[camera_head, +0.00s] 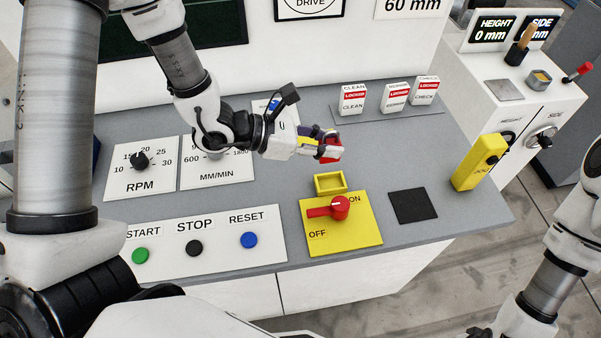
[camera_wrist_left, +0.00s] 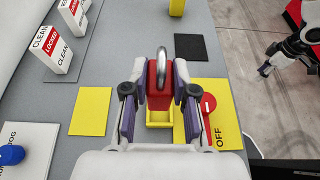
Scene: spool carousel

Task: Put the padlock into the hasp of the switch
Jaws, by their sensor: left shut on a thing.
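My left gripper (camera_head: 322,149) is shut on the red padlock (camera_head: 331,148) above the grey worktop. In the left wrist view the padlock (camera_wrist_left: 158,88) sits between both fingers, with its silver shackle (camera_wrist_left: 155,62) showing. The yellow switch plate (camera_head: 355,235) lies just in front, with a red handle (camera_head: 325,209) turned towards the left. The hasp (camera_head: 329,183), a yellow open box-like bracket, stands at the plate's back edge. In the wrist view the hasp (camera_wrist_left: 160,115) is partly hidden by the padlock and fingers. The padlock is apart from the hasp in the head view.
A yellow card (camera_wrist_left: 90,111) lies beside the gripper. A black square (camera_head: 413,205) and an upright yellow box (camera_head: 478,163) are to the right. White LOCKED blocks (camera_head: 353,99) stand behind.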

